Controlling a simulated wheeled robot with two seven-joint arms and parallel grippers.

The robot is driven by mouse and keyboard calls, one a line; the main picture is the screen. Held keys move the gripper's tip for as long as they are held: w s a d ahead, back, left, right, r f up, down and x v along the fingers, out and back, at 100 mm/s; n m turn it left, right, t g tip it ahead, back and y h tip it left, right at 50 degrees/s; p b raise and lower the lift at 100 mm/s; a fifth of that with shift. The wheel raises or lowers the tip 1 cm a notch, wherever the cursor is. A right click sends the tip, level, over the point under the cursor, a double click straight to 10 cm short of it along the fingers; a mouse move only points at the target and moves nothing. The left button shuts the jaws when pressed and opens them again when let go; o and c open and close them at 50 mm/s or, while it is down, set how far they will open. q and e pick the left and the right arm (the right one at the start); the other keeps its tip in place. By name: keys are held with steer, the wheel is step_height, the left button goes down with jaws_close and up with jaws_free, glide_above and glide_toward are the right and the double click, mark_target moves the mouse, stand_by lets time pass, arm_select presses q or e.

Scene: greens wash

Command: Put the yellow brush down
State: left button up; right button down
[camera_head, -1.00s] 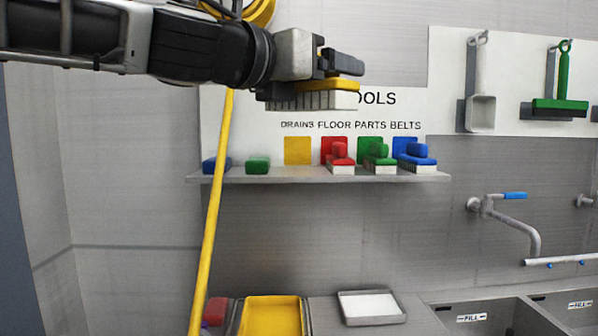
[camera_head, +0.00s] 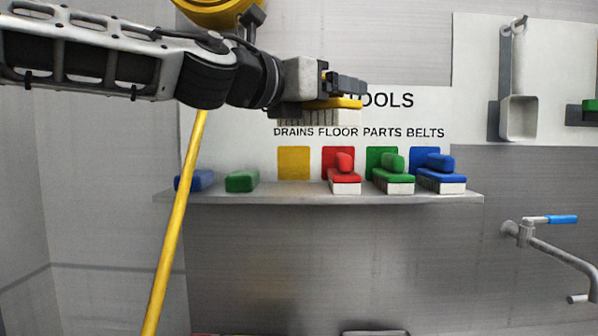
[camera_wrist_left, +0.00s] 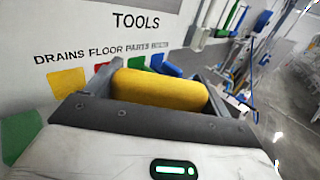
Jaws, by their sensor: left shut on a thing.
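The yellow brush (camera_head: 338,104) is held by my left gripper (camera_head: 345,86), its pale bristles pointing down. In the left wrist view, the yellow brush (camera_wrist_left: 160,90) lies between the two fingers of my left gripper (camera_wrist_left: 158,84). The brush is in the air above the shelf (camera_head: 270,196), in front of the wall board. A yellow square (camera_head: 293,163) on the board under "DRAINS" has bare shelf in front of it. My right gripper is in neither view.
On the shelf, a red brush (camera_head: 344,176), a green brush (camera_head: 393,176) and a blue brush (camera_head: 440,176) stand right of the yellow square. A green block (camera_head: 242,181) and a blue block (camera_head: 196,180) lie left. A yellow pole (camera_head: 176,222) crosses in front of the shelf's left part.

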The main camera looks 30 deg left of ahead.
arm_select(q)
steer(key=w+a+f+b, duration=0.1)
steer(key=w+a+f, duration=0.3)
steer(key=f, duration=0.1)
steer(key=w+a+f+b, duration=0.1)
steer(key=w+a+f, duration=0.1)
steer(key=a, duration=0.1)
steer(key=shift+w+f+b, duration=0.3)
steer(key=shift+f+b, duration=0.05)
steer(key=shift+f, duration=0.05)
steer(key=shift+w+a+f, duration=0.2)
steer(key=shift+a+f, duration=0.05)
steer(key=shift+f, duration=0.1)
step_height(320, 180, down, 4)
steer(key=shift+w+a+r, duration=0.15)
steer(key=shift+r, duration=0.1)
steer(key=shift+b, duration=0.35)
steer(key=o, duration=0.7)
steer(key=shift+f, duration=0.2)
steer(key=o, duration=0.4)
steer(key=shift+c, duration=0.2)
steer(key=shift+r, duration=0.1)
